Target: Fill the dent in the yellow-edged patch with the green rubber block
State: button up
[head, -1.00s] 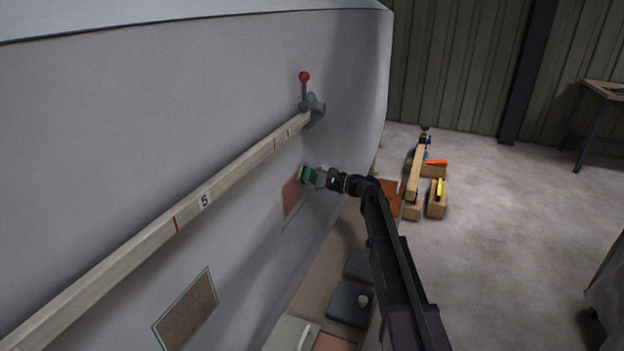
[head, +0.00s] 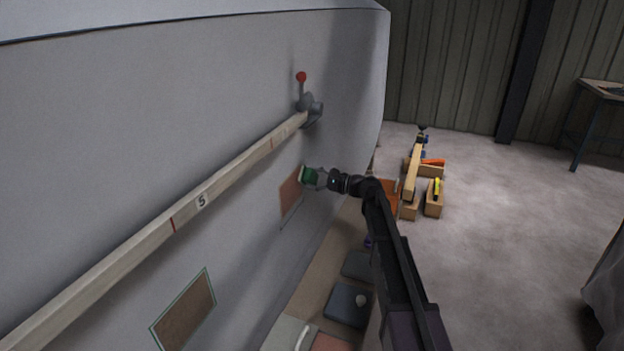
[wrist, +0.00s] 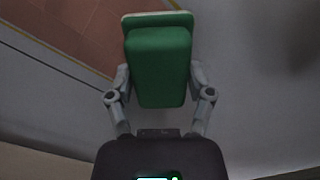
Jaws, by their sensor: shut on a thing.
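My gripper (head: 320,178) is shut on the green rubber block (head: 309,175), at the upper right of a reddish-brown patch (head: 290,196) on the grey hull side. In the wrist view the green block (wrist: 158,68) sits between both fingers, with a pale layer along its far end. The patch (wrist: 75,25) shows there at the upper left, with a thin yellowish edge, and the block lies to its right. I cannot tell whether the block touches the hull. No dent can be made out in the visible part of the patch.
A long wooden batten (head: 150,240) marked 5 runs along the hull above the patch, ending at a red-knobbed clamp (head: 309,105). A green-edged brown patch (head: 184,310) is at lower left. Dark pads (head: 348,304) lie below. Open floor is at right.

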jog(key=shift+d, duration=0.1)
jog(key=shift+v, duration=2.4)
jog(key=shift+s+d, duration=0.1)
jog(key=shift+d, duration=0.05)
jog(key=shift+v, duration=2.35)
jog(key=shift+v, duration=2)
jog(key=shift+s, duration=0.1)
